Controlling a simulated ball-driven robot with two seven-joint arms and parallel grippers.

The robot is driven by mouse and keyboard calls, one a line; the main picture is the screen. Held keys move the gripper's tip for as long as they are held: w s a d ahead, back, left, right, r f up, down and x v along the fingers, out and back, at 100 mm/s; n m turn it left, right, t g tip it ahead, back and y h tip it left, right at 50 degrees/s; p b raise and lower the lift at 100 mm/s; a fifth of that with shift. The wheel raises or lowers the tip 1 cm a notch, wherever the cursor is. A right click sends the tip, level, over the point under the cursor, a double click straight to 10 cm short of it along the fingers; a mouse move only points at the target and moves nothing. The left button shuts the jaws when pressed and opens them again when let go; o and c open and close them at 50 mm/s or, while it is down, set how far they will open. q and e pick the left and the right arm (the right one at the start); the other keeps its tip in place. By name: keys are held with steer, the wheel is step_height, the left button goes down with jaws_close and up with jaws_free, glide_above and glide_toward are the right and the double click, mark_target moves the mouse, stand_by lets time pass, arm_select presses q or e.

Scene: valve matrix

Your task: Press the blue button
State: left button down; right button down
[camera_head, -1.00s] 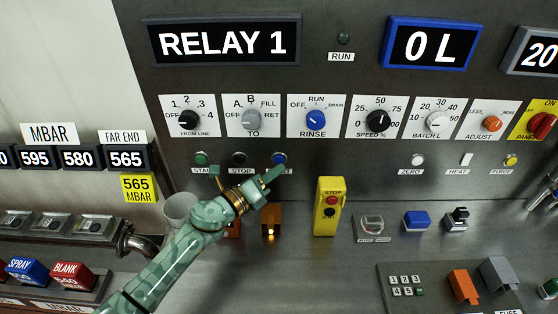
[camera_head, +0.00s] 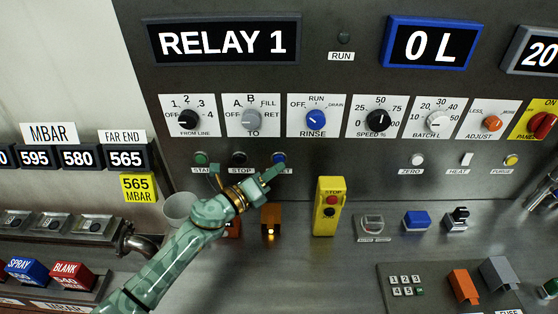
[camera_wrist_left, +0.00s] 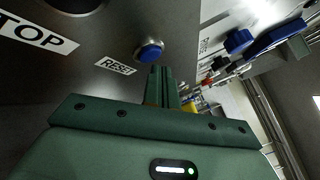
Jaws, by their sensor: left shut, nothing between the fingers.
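The blue button (camera_head: 279,157) is a small round button on the grey upright panel, at the right end of a row of three. My left gripper (camera_head: 277,172) is shut and empty, just below and in front of the button. In the left wrist view the closed fingers (camera_wrist_left: 163,76) point toward the button's lower right; a small gap shows between them. My right gripper is out of view.
A green START button (camera_head: 201,158) and a black STOP button (camera_head: 239,158) sit to the left. Above is the blue RINSE knob (camera_head: 316,119).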

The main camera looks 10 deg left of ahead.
arm_select(q)
steer(key=shift+w+a, duration=0.15)
steer(key=shift+w, duration=0.5)
stand_by(0.6)
steer(key=shift+s, duration=0.85)
steer(key=shift+s+d+p, duration=0.2)
steer(key=shift+s+p, duration=0.05)
steer(key=shift+s, duration=0.55)
steer(key=shift+s+d+p, duration=0.25)
steer(key=shift+s, duration=0.6)
steer(key=shift+s+d+p, duration=0.2)
steer(key=shift+s+p, duration=0.05)
steer(key=shift+s, duration=0.55)
